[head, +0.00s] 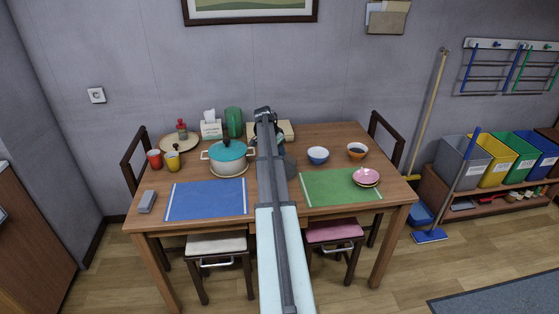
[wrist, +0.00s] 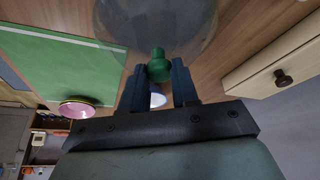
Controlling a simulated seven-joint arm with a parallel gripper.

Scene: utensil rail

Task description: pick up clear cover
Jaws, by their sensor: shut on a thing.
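The clear cover (wrist: 150,22) is a see-through dome with a green knob (wrist: 158,66), at the top of the wrist view. My gripper (wrist: 159,76) is shut on this knob, with one dark finger on each side. In the head view my arm hides the gripper and most of the cover. A greyish curved edge, likely the cover (head: 291,165), shows just right of the arm. I cannot tell whether the cover touches the table.
The wooden table (head: 330,140) holds a teal-lidded pot (head: 227,153) left of my arm. A blue mat (head: 205,200) lies front left.

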